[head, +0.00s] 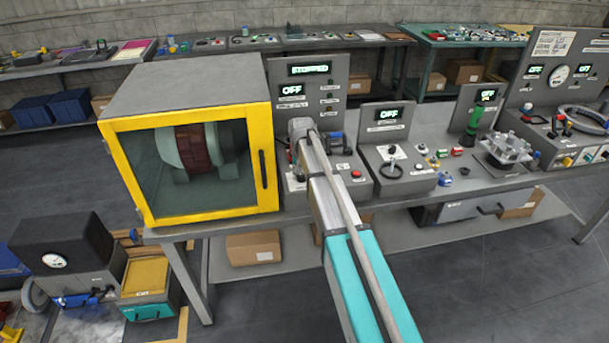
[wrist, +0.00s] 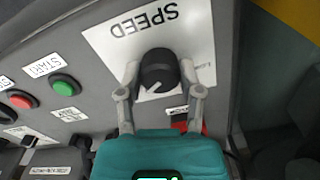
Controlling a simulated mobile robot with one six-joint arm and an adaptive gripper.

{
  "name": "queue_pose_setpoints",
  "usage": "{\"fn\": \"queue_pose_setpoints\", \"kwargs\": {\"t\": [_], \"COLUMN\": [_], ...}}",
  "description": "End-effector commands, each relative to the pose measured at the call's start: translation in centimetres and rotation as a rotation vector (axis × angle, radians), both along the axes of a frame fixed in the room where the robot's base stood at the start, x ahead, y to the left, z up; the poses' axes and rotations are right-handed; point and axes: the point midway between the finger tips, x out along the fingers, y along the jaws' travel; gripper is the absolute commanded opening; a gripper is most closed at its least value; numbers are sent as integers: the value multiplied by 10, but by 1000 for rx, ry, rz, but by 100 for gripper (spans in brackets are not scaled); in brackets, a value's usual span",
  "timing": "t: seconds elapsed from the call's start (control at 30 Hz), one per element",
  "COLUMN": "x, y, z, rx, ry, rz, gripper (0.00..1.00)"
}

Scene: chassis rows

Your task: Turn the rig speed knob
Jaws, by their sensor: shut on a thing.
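The rig speed knob (wrist: 158,72) is black with a white pointer line. It sits on a white plate marked SPEED (wrist: 115,40), which appears upside down in the wrist view. My gripper (wrist: 158,80) has its two grey fingers on either side of the knob, shut on it. In the head view my arm reaches to the rig's control panel (head: 325,75), and my gripper (head: 297,135) and the knob are largely hidden there by my arm. The panel display (head: 310,69) reads STOPPED, and a lower display (head: 292,90) reads OFF.
A green button (wrist: 64,85) and a red button (wrist: 21,99) lie left of the knob in the wrist view. A yellow-framed guard box (head: 190,150) stands left of the panel. Another control box (head: 395,150) stands to the right on the same bench.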

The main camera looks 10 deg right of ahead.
Motion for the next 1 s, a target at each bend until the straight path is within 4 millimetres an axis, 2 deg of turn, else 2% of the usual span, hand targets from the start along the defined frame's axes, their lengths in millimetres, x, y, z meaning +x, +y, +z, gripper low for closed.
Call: {"fn": "queue_pose_setpoints", "kwargs": {"t": [0.4,0.77,0.8,0.93,0.97,1.0], "x": [0,0,0,0,0,0], "y": [0,0,0,0,0,0], "z": [0,0,0,0,0,0], "rx": [-1,0,0,0,0,0], "ry": [0,0,0,0,0,0], "rz": [-194,-216,-216,-215,-215,-215], "gripper": [0,0,53,77,82,82]}}
